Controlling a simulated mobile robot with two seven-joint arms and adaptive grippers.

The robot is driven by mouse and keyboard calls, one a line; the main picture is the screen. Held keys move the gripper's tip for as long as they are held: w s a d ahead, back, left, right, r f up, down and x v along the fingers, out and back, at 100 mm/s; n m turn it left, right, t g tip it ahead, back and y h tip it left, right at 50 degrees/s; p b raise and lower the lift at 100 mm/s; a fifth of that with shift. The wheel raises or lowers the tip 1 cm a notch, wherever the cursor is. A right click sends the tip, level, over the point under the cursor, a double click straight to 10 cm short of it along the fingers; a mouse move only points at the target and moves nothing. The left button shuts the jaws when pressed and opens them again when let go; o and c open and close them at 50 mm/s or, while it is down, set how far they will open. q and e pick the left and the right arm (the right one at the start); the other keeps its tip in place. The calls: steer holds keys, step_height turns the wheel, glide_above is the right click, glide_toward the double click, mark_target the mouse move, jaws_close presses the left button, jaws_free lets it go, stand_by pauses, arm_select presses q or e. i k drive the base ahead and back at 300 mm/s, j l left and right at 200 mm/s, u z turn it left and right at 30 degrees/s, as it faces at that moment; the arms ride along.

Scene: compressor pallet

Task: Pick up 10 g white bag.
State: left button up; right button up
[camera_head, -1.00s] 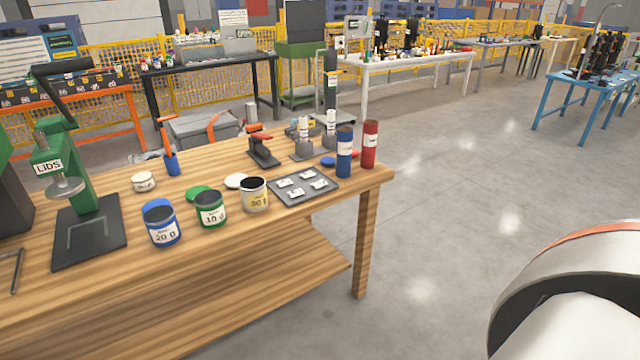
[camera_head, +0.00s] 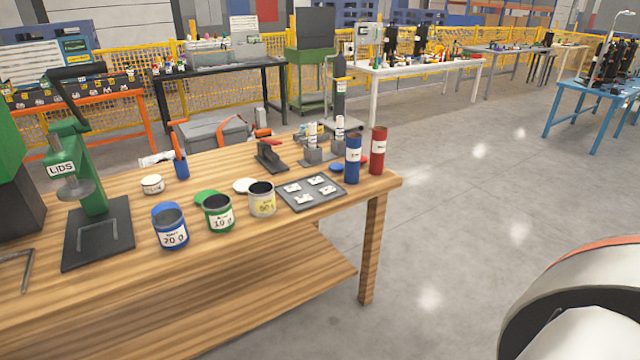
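Several small white bags (camera_head: 311,189) lie on a dark grey tray (camera_head: 340,192) near the right end of the wooden table. Their printing is too small to read, so I cannot tell which one is 10 g. A green can labelled 10 g (camera_head: 219,215) stands left of the tray. A blue can labelled 20 g (camera_head: 171,230) and a white and yellow can (camera_head: 262,200) stand either side of it. Neither of my grippers is in view. Only a white, rounded part of my arm shows at the lower right, away from the table.
The wooden table (camera_head: 120,290) has a lower shelf. A green press marked LIDS (camera_head: 88,180) stands at its left. Blue (camera_head: 353,160) and red (camera_head: 378,152) cylinders stand behind the tray at the right corner. The floor right of the table is clear.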

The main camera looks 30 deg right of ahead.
mark_target(329, 189)
steer(key=i+l, duration=0.25)
steer(key=i, duration=0.15)
steer(key=i+l, duration=0.25)
steer(key=i, duration=0.15)
steer(key=k+l+z, duration=0.05)
